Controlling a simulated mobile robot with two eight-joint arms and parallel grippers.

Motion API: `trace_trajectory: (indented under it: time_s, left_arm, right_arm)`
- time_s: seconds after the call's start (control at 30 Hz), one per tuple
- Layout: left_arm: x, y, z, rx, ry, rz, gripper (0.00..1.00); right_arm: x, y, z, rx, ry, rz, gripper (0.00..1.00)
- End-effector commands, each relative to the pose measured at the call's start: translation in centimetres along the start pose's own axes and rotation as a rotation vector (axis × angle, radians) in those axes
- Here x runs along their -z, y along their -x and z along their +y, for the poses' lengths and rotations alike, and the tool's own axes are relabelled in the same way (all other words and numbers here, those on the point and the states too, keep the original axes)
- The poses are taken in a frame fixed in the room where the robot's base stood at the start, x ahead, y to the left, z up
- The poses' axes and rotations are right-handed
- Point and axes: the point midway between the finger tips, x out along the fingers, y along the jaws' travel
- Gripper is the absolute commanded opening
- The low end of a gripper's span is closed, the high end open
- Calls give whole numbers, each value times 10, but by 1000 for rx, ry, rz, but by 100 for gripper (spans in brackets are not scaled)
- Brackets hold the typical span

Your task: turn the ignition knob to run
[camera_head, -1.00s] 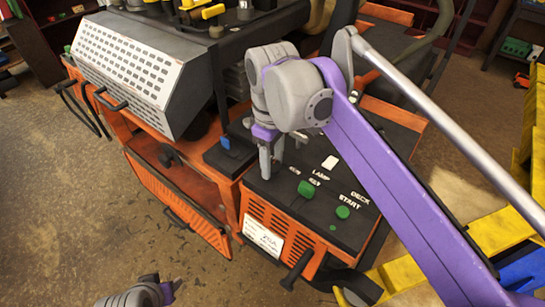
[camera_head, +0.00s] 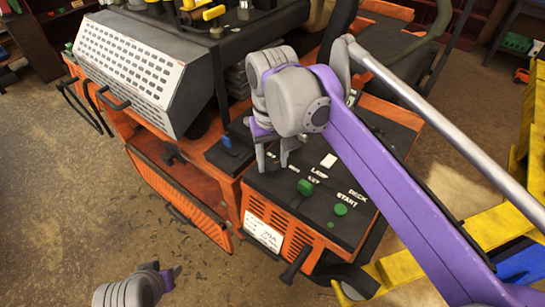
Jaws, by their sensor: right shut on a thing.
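The mower's black control panel (camera_head: 300,215) has printed labels, among them LAMP, DECK and START. My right gripper (camera_head: 272,165) points down at the panel's rear left part, its fingers either side of a small thing there. It is shut on what appears to be the ignition knob, which the fingers and wrist mostly hide; its setting cannot be read. My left gripper (camera_head: 172,277) is low at the left, over the floor and away from the mower. Its fingers are too small and turned away to tell their opening.
A green knob (camera_head: 305,187), a green button (camera_head: 340,209) and a white switch (camera_head: 328,160) sit on the panel near my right gripper. A blue switch (camera_head: 227,141) is left of it. An orange flap (camera_head: 180,197) hangs open. Yellow lift parts (camera_head: 500,228) stand at right.

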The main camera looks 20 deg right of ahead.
Motion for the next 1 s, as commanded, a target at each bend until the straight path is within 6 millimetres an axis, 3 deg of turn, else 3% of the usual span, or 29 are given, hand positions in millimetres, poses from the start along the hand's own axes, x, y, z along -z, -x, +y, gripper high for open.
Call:
trace_trajectory:
  time_s: [0.57,0.6,0.77,1.0]
  left_arm:
    - [1,1,0,0,0,1,50]
    - [1,1,0,0,0,1,50]
    - [1,1,0,0,0,1,50]
    - [1,1,0,0,0,1,50]
  right_arm:
    - [0,0,0,0,-38,1,0]
    - [0,0,0,0,-37,0,51]
    - [0,0,0,0,-37,0,79]
    - [0,0,0,0,-36,0,79]
